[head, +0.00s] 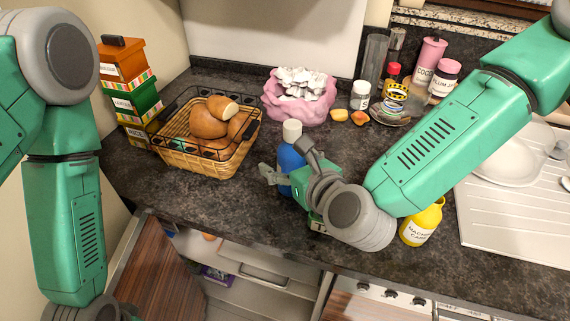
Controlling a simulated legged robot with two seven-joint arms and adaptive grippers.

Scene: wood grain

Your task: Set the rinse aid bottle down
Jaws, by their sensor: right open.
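A blue bottle with a white cap (291,133), which looks like the rinse aid bottle, stands upright on the dark counter (240,215). Its label is not readable, and its lower right side is hidden by my right gripper (287,163). My right gripper is open, with one grey finger to the left of the bottle and the other to its right. I cannot tell whether the fingers touch it. My left arm comes down the left edge, and its gripper is out of the picture.
A wicker basket of bread (181,152) stands to the left of the bottle. A pink bowl (298,108) is behind it. A yellow bottle (422,223) stands right of my right wrist. An open drawer (255,272) lies below the counter's front edge.

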